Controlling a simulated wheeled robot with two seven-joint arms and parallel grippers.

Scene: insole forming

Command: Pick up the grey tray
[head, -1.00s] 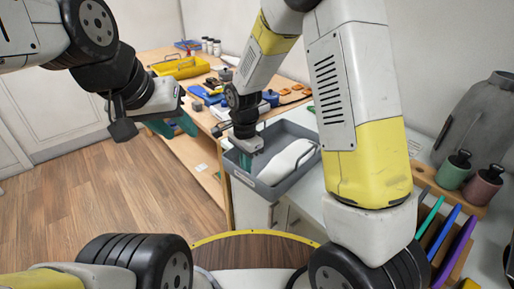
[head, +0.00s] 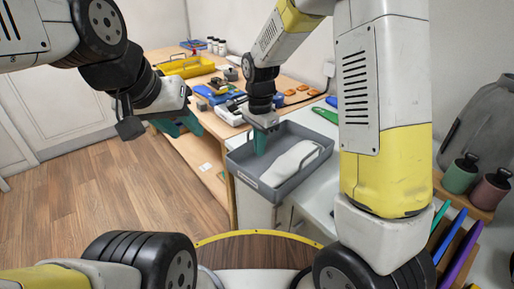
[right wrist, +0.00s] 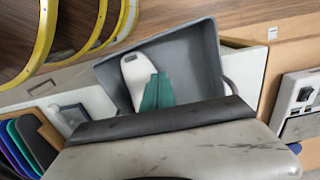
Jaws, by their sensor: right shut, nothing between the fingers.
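The grey tray (head: 262,186) stands on the white counter in the head view, with a white insole-shaped piece (head: 296,160) lying in it. The tray (right wrist: 195,62) also shows in the right wrist view, with the white piece (right wrist: 133,72) inside. My right gripper (head: 260,145) is shut and empty, pointing down over the far left part of the tray. Its green fingers (right wrist: 157,92) overlap the tray's inside in the right wrist view; whether they touch anything is unclear. My left gripper (head: 180,126) is open and empty, left of the tray beside the wooden bench.
The wooden bench (head: 212,125) behind the tray holds a yellow tray (head: 184,66), blue items and small orange parts. A green tool (head: 326,115) lies on the counter to the right. Bottles (head: 461,173) and coloured boards (head: 456,246) stand far right. The floor at left is clear.

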